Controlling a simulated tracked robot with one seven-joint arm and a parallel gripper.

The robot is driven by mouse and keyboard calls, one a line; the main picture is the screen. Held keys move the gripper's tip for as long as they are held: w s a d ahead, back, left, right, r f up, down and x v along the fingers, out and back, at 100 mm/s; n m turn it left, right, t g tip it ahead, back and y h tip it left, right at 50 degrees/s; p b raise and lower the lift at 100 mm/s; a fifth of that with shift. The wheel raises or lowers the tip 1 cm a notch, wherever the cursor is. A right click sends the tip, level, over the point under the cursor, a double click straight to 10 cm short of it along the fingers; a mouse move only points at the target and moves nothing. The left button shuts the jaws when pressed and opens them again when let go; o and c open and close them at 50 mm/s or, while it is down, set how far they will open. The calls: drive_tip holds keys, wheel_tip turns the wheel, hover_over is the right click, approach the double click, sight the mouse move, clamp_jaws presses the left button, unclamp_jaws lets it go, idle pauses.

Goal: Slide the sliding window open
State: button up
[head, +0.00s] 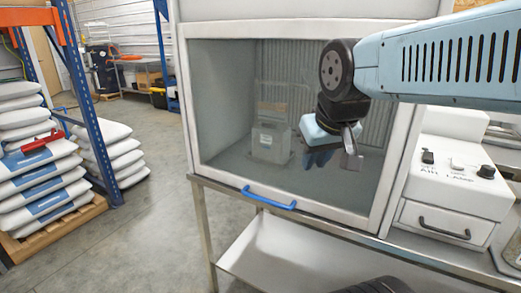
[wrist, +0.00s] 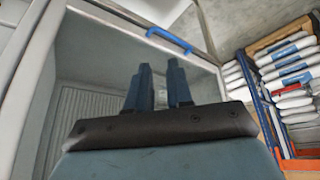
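The sliding window (head: 225,100) is a glass pane in a pale frame on the front of a white cabinet. In the head view its bottom edge appears to be down at the sill. A blue bar handle (head: 268,198) is fixed along its lower edge; the handle also shows in the wrist view (wrist: 168,40), beyond the fingertips. My gripper (head: 332,158) hangs in front of the pane, above and to the right of the handle, not touching it. In the wrist view its two dark blue fingers (wrist: 158,68) stand apart with nothing between them.
A grey container (head: 270,143) stands behind the glass. A white control box (head: 455,170) with knobs and a drawer is to the right. A lower shelf (head: 290,255) is under the cabinet. Stacked sacks (head: 35,175) and a blue rack post (head: 95,130) are left; floor between is clear.

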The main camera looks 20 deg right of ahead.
drive_tip(key=o, duration=0.3)
drive_tip(key=w+f+n, duration=0.1)
drive_tip(key=w, duration=0.2)
drive_tip(key=w+a+f+n+g, duration=0.1)
drive_tip(key=w, duration=0.3)
drive_tip(key=w+a+f+n+g+h, duration=0.1)
drive_tip(key=w+n, duration=0.1)
drive_tip(key=w, duration=0.2)
drive_tip(key=shift+a+f, duration=0.15)
drive_tip(key=shift+a, duration=0.1)
drive_tip(key=shift+o, duration=0.2)
drive_tip(key=n+g, duration=0.2)
drive_tip(key=n, duration=0.3)
approach(259, 198)
drive_tip(key=f, duration=0.5)
drive_tip(key=w+d+f, duration=0.1)
drive_tip(key=f, duration=0.2)
drive_tip(key=shift+w+d, duration=0.1)
clamp_jaws()
